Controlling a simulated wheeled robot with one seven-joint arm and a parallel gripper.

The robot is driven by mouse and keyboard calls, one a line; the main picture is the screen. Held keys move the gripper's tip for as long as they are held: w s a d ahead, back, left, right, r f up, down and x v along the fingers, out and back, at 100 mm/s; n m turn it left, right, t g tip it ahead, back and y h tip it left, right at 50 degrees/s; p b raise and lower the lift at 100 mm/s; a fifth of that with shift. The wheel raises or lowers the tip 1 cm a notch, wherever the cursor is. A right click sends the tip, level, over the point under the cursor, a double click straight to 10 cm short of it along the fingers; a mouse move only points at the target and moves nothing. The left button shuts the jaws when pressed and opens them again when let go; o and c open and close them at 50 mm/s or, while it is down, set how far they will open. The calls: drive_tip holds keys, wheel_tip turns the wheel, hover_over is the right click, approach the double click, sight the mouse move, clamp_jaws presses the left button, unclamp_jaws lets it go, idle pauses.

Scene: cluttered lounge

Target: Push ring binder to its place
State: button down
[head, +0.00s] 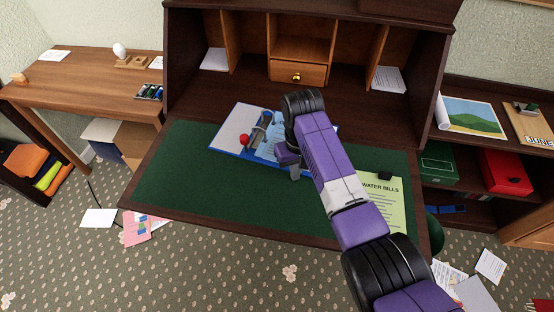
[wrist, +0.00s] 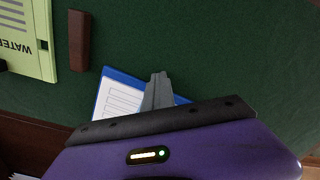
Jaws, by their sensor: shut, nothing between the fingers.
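The blue ring binder (head: 228,133) lies on the desk's green mat (head: 180,185), with white paper on it. Part of it is hidden behind my arm. In the wrist view a blue corner of it (wrist: 108,78) and a white lined sheet show beside my fingers. My gripper (head: 294,174) is shut and empty, at the binder's near edge toward its right side. Its fingers (wrist: 157,78) overlap the binder's edge in the wrist view; I cannot tell whether they touch it.
A red-knobbed object (head: 243,139) and a grey-blue one (head: 262,120) stand at the binder. A yellow-green "WATER BILLS" pad (head: 388,208) lies at the mat's right. A brown bar (wrist: 79,40) lies between pad and binder. Cubbyholes and a drawer (head: 297,73) stand behind. The mat's left is clear.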

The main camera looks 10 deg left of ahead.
drive_tip(key=shift+w+d+b, duration=0.1)
drive_tip(key=shift+w+b, duration=2)
drive_tip(key=shift+b, duration=0.6)
drive_tip(key=shift+s+r+p, duration=0.1)
drive_tip(key=shift+s+p, duration=0.25)
drive_tip(key=shift+p, duration=0.4)
drive_tip(key=shift+s+p, duration=0.45)
drive_tip(key=shift+p, duration=0.4)
wheel_tip(320, 180, up, 7)
drive_tip(key=p, duration=0.6)
drive_tip(key=shift+p, duration=0.35)
